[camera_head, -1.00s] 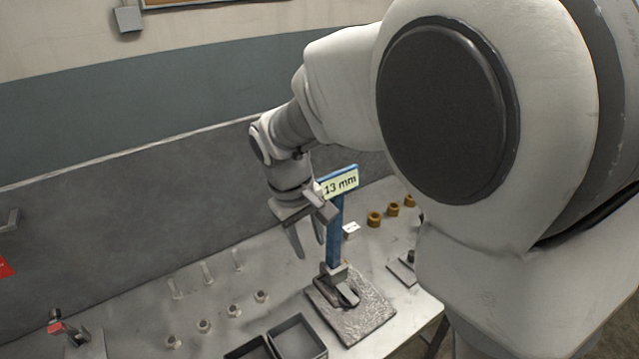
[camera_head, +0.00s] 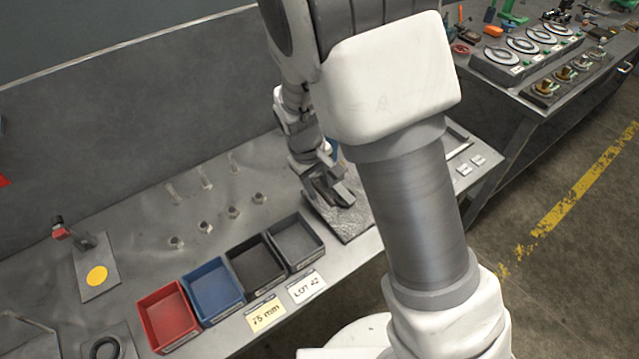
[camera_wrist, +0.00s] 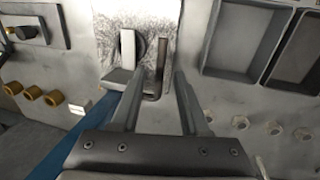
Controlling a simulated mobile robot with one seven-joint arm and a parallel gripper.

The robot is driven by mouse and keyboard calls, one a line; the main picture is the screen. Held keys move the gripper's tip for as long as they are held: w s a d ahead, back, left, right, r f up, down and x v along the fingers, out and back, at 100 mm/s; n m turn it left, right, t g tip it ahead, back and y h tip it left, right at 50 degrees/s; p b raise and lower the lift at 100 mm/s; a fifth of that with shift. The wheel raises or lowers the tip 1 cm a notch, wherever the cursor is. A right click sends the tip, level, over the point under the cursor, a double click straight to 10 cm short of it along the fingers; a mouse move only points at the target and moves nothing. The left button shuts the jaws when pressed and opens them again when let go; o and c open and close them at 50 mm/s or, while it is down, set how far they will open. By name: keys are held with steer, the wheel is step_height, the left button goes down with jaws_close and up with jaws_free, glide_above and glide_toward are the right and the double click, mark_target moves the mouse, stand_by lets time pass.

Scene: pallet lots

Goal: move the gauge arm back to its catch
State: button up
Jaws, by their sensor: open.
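The gauge stand has a mottled grey plate (camera_head: 350,225) and a blue post (camera_head: 333,150), largely hidden by my arm. In the wrist view the plate (camera_wrist: 107,28) shows at the top, with the blue post (camera_wrist: 75,118) at lower left. A dark bent rod (camera_wrist: 161,62) and a pale upright tab (camera_wrist: 127,48) stand over the plate; I cannot tell which is the gauge arm or where its catch is. My gripper (camera_wrist: 160,74) is open, its fingers either side of the rod's lower end. Contact cannot be told. In the head view my gripper (camera_head: 330,187) is over the plate.
Grey (camera_head: 322,243), black (camera_head: 279,270), blue (camera_head: 238,294) and red (camera_head: 193,318) bins line the bench front. Several nuts (camera_head: 233,212) and pale bolts (camera_head: 205,180) stand behind them. A red-topped fixture (camera_head: 62,232) is at left. Another bench (camera_head: 495,95) stands at right.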

steer(key=shift+d+f, duration=0.1)
steer(key=shift+f, duration=0.3)
steer(key=shift+c, duration=0.3)
jaws_close()
stand_by(0.9)
